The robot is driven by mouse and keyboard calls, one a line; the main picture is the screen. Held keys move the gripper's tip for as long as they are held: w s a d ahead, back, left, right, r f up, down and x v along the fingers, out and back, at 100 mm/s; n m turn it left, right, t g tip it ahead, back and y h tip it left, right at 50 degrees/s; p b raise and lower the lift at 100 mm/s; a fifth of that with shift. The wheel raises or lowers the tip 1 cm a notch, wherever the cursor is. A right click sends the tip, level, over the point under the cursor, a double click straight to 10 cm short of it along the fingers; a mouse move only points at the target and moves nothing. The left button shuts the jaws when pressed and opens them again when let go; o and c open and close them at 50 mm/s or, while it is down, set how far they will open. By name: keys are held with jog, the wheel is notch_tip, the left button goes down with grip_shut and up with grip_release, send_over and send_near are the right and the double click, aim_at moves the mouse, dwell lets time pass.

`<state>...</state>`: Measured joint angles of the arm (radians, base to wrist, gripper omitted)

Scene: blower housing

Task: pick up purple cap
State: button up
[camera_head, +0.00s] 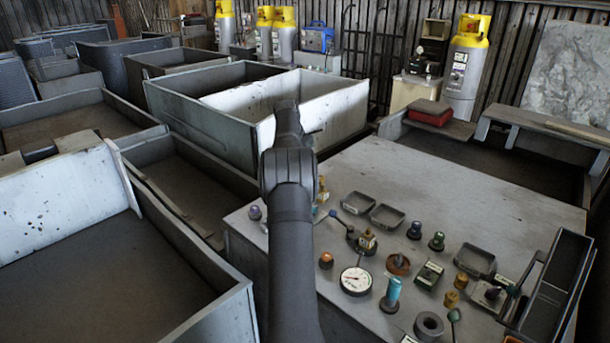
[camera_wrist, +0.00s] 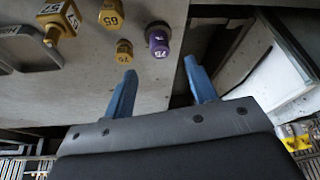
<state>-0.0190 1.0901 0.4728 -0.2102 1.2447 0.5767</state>
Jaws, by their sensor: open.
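The purple cap (camera_wrist: 157,40) is a small purple piece with a white number label, near the table edge in the wrist view. In the head view a purple-topped piece (camera_head: 255,212) stands at the table's left edge, seemingly the same one. My gripper (camera_wrist: 160,68) is open and empty, with its two blue fingers apart. In the wrist view the cap lies just beyond the fingertips, roughly in line with the gap between them, and no finger touches it. In the head view my arm hides most of the gripper.
Yellow numbered pieces (camera_wrist: 110,18) stand left of the cap, with a grey tray (camera_wrist: 30,48) beyond. The table (camera_head: 450,190) also carries a round gauge (camera_head: 356,280), a teal cylinder (camera_head: 392,292) and several small parts. Large open metal bins (camera_head: 200,110) stand left of it.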

jog(key=shift+w+d+x, duration=0.1)
jog(key=shift+w+x, duration=0.05)
jog(key=shift+x, duration=1.85)
jog(key=shift+w+d+x, duration=0.1)
jog(key=shift+x, duration=1.85)
jog(key=shift+r, duration=0.1)
jog(key=c, duration=1)
